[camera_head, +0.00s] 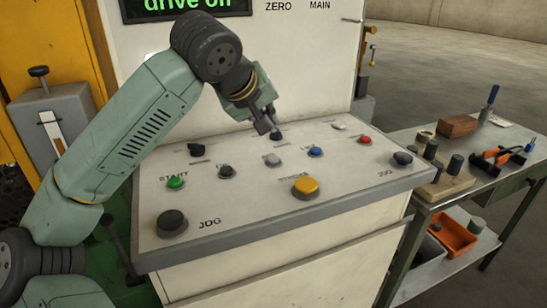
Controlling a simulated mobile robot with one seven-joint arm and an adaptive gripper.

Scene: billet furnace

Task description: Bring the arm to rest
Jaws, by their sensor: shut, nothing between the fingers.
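My green arm reaches in from the left, over a white control console (235,225) with a grey edge. My gripper (269,131) is shut and empty. Its tips point down at the rear middle of the console top, close to a small dark knob (276,135). I cannot tell whether they touch it. Around it on the console are a green START button (176,183), a blue button (315,152), a red button (365,140), a grey button (272,160) and a large yellow button (305,186). A black knob (172,222) sits near the front left corner.
A display (185,6) reading "drive on" is on the white panel behind. A lever box (55,120) stands at left. A workbench (455,188) at right holds a brown block (457,126) and tools, with an orange bin (455,238) below. Open floor lies beyond.

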